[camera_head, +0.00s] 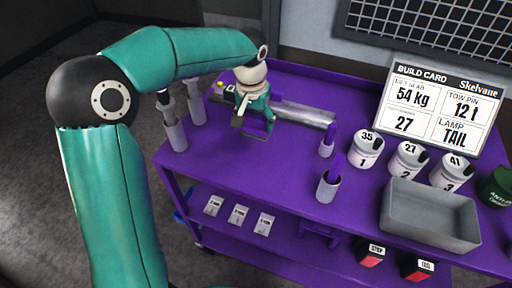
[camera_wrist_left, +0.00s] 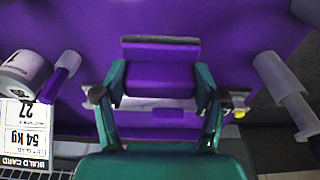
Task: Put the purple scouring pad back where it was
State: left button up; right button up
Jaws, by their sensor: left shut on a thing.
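My left gripper (camera_head: 257,122) is over the back left of the purple table, with its fingers pointing down. In the left wrist view the gripper (camera_wrist_left: 158,90) is shut on a purple block (camera_wrist_left: 160,78), which I take to be the purple scouring pad. The pad sits between the two teal fingers, with a pale strip along its near edge. A second purple strip (camera_wrist_left: 160,48) shows just beyond it; I cannot tell whether it is part of the pad. In the head view the pad is mostly hidden by the gripper. My right gripper is not in view.
A silver bar (camera_head: 300,114) lies behind the gripper. Grey cylinders (camera_head: 176,135) stand at the table's left edge. Grey holders (camera_head: 327,188), numbered white pots (camera_head: 365,150), a grey tray (camera_head: 432,222) and the build card (camera_head: 440,105) occupy the right. The front left tabletop (camera_head: 235,165) is clear.

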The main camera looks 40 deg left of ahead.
pick_arm(q)
notch_tip(320, 180, down, 11)
jog(key=shift+r+p, duration=0.1)
jog(key=shift+p, duration=0.2)
jog(key=o, duration=1.1)
jog(key=r, duration=0.4)
jog(key=s+r, duration=0.1)
jog(key=r, duration=0.3)
jog(key=s+r, duration=0.1)
jog(key=r, duration=0.3)
jog(key=shift+d+b, duration=0.2)
jog(key=shift+b, duration=0.2)
jog(key=shift+f, duration=0.1)
